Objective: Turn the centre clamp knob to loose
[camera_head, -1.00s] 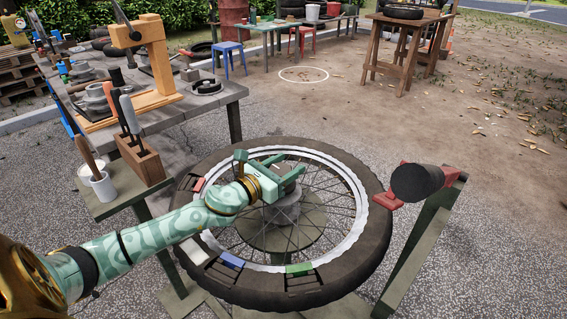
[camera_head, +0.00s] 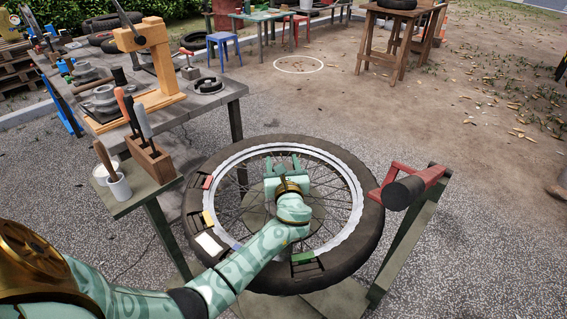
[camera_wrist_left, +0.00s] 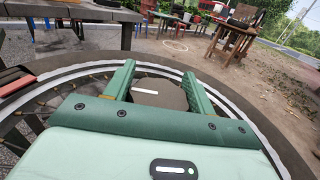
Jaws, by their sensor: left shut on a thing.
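The centre clamp knob is a dark round disc with a white line across its top, between the fingers of my left gripper in the left wrist view (camera_wrist_left: 158,88). It sits over the hub of a spoked wheel (camera_head: 365,235) with a black tyre, lying flat. My left gripper (camera_head: 283,163) reaches over the wheel in the head view, its green fingers closed on the sides of the knob. In the head view the gripper and wrist hide most of the knob. My right gripper is not in view.
A red bracket with a black cylinder (camera_head: 404,192) stands on a post right of the wheel. Red, yellow, white, blue and green pieces lie around the rim. A bench (camera_head: 215,97) and a tool block (camera_head: 150,160) stand left. Open ground lies behind the wheel.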

